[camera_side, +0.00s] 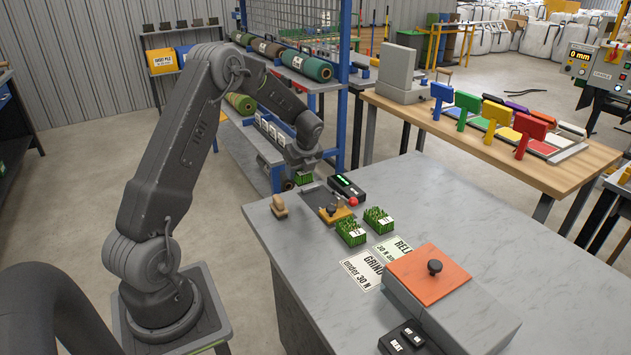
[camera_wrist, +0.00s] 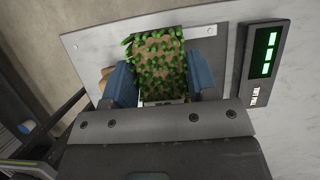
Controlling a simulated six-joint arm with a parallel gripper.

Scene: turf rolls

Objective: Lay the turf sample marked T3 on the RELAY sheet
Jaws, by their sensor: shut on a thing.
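My gripper (camera_side: 303,172) is at the far left corner of the grey bench. It is shut on a turf sample (camera_side: 304,180), a green tufted block. In the wrist view, the block's brown and green top shows between the blue fingers of my gripper (camera_wrist: 161,85). I cannot read a mark on it. Two other turf samples, one nearer (camera_side: 350,233) and one farther (camera_side: 378,219), stand on the bench; their tags are too small to read. The RELAY sheet (camera_side: 392,248) lies flat, its right part hidden behind an orange-topped box. The GRIND sheet (camera_side: 364,270) lies beside it.
A black unit with a green display (camera_side: 346,186) stands right of my gripper, a red knob (camera_side: 353,201) near it. A yellow-based tool (camera_side: 342,215) and a wooden block (camera_side: 279,207) are close. The orange-topped box (camera_side: 432,274) borders the sheets. The bench's right side is clear.

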